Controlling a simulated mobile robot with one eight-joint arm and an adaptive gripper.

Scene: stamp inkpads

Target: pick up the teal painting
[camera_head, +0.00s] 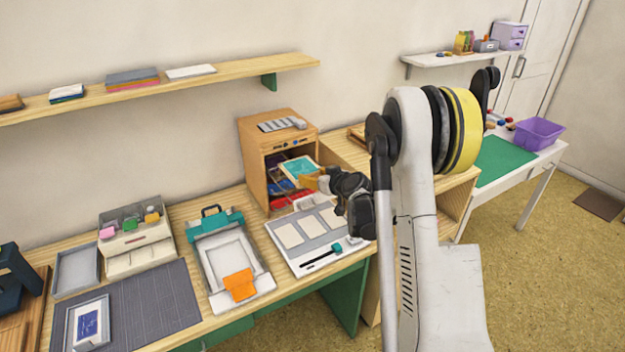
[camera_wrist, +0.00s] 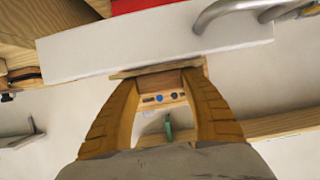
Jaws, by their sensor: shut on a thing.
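The teal painting (camera_head: 299,167), a small panel with a pale border, is tilted at the front opening of the wooden cabinet (camera_head: 255,160) in the head view. My gripper (camera_head: 314,180), with orange-tan fingers, is shut on its right edge. In the wrist view my gripper (camera_wrist: 160,76) shows both fingers reaching toward a long pale slab, and I cannot tell whether that slab is the painting. The fingers partly hide the painting's lower right corner.
Colored items lie inside the cabinet below the painting. A pale board with panels (camera_head: 305,238) lies in front of it. A shelf (camera_head: 220,77) hangs above.

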